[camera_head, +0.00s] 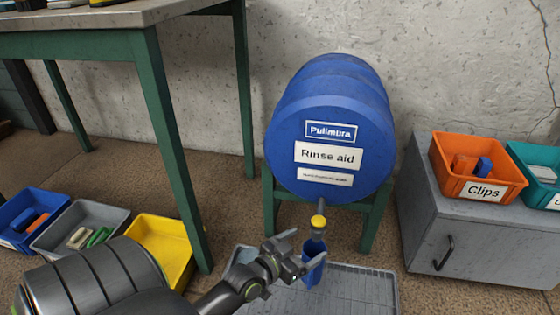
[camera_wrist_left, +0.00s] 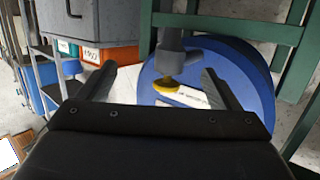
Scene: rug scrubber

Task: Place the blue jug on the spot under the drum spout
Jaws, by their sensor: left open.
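The blue jug (camera_head: 315,263) stands upright at the grey grated tray (camera_head: 350,292), below the drum spout (camera_head: 318,222) with its yellow tap. The big blue drum (camera_head: 330,120) lies on its side in a green stand. My left gripper (camera_head: 296,251) is open just left of the jug, its fingertips close to it; I cannot tell whether they touch. In the left wrist view the open fingers show the spout (camera_wrist_left: 172,62) and yellow tap beyond them, upside down. I do not make out the jug there. The spot under the spout is hidden. My right gripper is not in view.
A grey cabinet (camera_head: 470,240) stands at the right with an orange Clips bin (camera_head: 470,190) and a teal bin on top. A green-legged table (camera_head: 150,60) is at the left, with blue, grey and yellow bins (camera_head: 165,240) on the floor. A wall stands behind.

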